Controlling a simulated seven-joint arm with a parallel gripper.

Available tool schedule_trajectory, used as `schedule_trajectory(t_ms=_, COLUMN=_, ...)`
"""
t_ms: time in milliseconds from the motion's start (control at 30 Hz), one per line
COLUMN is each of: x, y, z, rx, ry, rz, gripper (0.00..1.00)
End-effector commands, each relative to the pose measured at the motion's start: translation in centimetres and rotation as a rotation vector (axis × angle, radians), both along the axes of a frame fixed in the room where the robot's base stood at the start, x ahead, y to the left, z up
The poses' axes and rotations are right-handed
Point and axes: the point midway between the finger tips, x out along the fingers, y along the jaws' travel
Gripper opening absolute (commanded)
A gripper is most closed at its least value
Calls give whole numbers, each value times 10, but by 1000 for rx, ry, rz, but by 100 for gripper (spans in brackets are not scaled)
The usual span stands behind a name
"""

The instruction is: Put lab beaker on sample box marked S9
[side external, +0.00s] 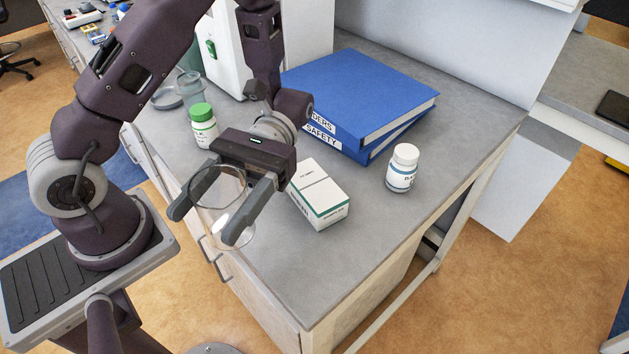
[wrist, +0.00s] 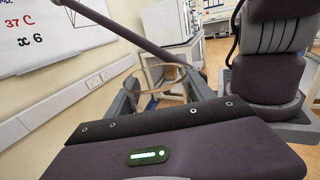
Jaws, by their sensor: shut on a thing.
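My gripper (side external: 207,220) is shut on a clear glass lab beaker (side external: 228,192), with one finger on each side of it. The beaker is held in the air near the bench's front left edge, and its rim faces up. In the wrist view the beaker (wrist: 160,78) shows between the fingers. A white sample box with green edging (side external: 318,196) lies on the bench just right of my gripper. Its print is too small for me to read S9. The beaker is apart from the box.
A white bottle (side external: 402,168) stands right of the box. Blue binders (side external: 365,90) lie stacked behind it. A green-capped bottle (side external: 203,125), a grey dish (side external: 167,98) and another glass vessel (side external: 190,88) stand behind my gripper. The bench front (side external: 320,275) is clear.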

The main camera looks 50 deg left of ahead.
Motion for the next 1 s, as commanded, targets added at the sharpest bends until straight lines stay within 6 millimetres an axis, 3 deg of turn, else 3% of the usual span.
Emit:
schedule_trajectory(t_ms=100, x=40, y=-19, z=10, rx=-1, ry=0, rz=285, gripper=19)
schedule_trajectory(t_ms=233, x=92, y=-26, z=22, rx=-1, ry=0, rz=585, gripper=19)
schedule_trajectory(t_ms=400, x=156, y=-12, z=38, rx=-1, ry=0, rz=921, gripper=19)
schedule_trajectory(t_ms=500, x=182, y=0, z=43, rx=0, ry=0, rz=1057, gripper=19)
schedule_trajectory(t_ms=633, x=199, y=10, z=42, rx=1, ry=4, rz=1143, gripper=19)
schedule_trajectory(t_ms=1000, x=200, y=11, z=-35, rx=3, ry=4, rz=1150, gripper=19)
